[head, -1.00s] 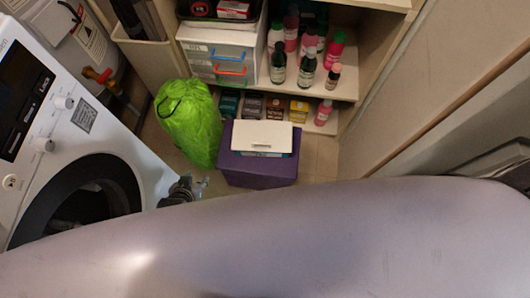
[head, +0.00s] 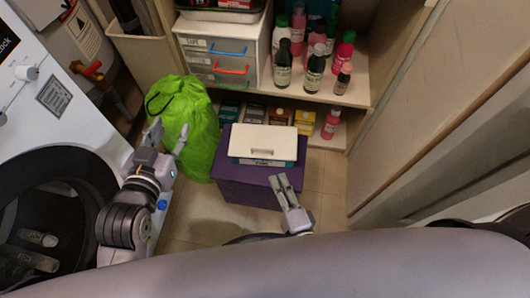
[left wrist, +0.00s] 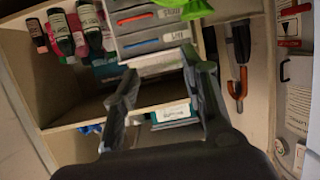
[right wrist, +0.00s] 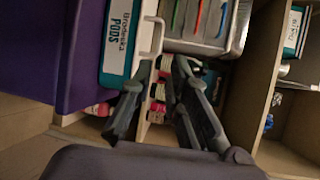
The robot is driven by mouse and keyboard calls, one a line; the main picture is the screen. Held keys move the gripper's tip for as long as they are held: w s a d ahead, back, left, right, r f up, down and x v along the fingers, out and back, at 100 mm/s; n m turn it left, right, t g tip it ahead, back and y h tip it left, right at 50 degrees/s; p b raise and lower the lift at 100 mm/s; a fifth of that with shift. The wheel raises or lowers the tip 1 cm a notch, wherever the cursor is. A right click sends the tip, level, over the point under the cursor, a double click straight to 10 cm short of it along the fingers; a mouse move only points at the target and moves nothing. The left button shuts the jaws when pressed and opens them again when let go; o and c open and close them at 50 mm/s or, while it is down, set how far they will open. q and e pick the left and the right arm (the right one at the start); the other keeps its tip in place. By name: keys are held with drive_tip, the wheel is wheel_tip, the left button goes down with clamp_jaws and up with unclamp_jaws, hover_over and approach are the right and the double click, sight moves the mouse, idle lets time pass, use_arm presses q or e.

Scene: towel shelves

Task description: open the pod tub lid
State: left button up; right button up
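The pod tub is a small teal-and-white box with a white lid (head: 265,143), on top of a purple box (head: 238,188). The lid lies flat and looks closed. In the right wrist view the tub's "PODS" label (right wrist: 118,45) and the white lid edge (right wrist: 151,35) show at upper left. My right gripper (head: 280,183) is in front of the tub, to its lower right, apart from it. Its fingers (right wrist: 162,68) are spread and empty. My left gripper (head: 170,135) is open and empty, left of the tub and in front of the green bag; its fingers (left wrist: 158,62) also show apart.
A green bag (head: 190,120) stands left of the purple box. Behind are shelves with a drawer unit (head: 215,60), bottles (head: 314,70) and small boxes (head: 304,121). A washing machine (head: 65,135) stands at left. Bare floor (head: 325,175) lies right of the purple box.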

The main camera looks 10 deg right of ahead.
sight(265, 158)
drive_tip(key=shift+b+x, duration=0.7)
drive_tip(key=shift+x, duration=5.3)
use_arm(q)
wheel_tip(265, 158, up, 7)
drive_tip(key=w+d+t+h, duration=0.1)
drive_tip(key=t, duration=0.3)
drive_tip(key=shift+w+d+h, duration=0.25)
drive_tip(key=shift+w+h, duration=0.05)
drive_tip(key=shift+w, duration=0.05)
use_arm(e)
drive_tip(key=shift+f, duration=0.1)
clamp_jaws()
drive_tip(key=shift+s, duration=0.1)
